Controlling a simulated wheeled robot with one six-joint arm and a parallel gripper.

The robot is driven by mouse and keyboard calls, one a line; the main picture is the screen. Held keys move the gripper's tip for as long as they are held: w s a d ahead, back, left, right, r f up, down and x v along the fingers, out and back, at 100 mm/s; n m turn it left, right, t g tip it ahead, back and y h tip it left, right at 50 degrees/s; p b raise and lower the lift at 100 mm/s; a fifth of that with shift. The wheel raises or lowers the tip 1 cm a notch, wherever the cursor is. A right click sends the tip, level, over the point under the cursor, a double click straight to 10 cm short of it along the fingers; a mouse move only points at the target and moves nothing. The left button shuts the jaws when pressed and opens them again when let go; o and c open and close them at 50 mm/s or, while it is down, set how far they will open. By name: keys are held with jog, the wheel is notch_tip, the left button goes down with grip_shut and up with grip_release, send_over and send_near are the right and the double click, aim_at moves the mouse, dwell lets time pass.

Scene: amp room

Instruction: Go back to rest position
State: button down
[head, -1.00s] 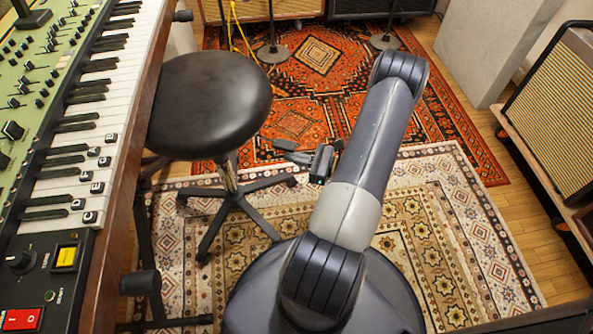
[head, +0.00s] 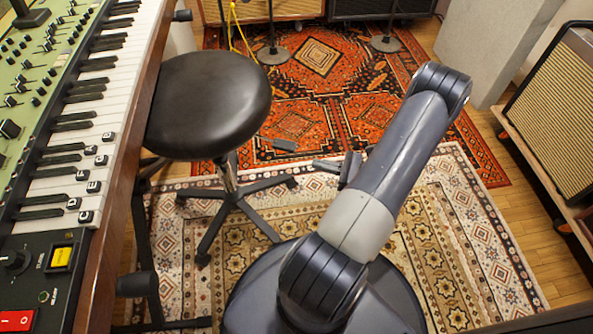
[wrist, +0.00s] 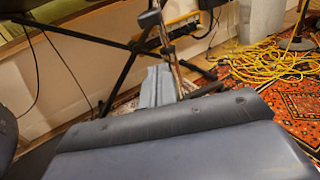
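My gripper (head: 326,165) shows in the head view as a small dark grey shape low over the rugs, right of the stool, partly hidden behind my forearm. In the wrist view its grey fingers (wrist: 158,86) stick out beyond a wide dark blue-grey part of my arm. The fingers appear to lie together, with nothing seen between them. My arm reaches up and to the right from my base, bent at the elbow.
A black round stool (head: 208,104) stands left of my arm. A keyboard (head: 85,130) with several letter-marked keys runs along the left. A speaker cabinet (head: 553,115) stands at right. Yellow cables (wrist: 265,65) lie on the red rug (head: 330,95).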

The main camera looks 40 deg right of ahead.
jog(key=p+x, duration=0.1)
jog(key=x, duration=0.9)
jog(key=shift+a, duration=0.15)
dwell(0.4)
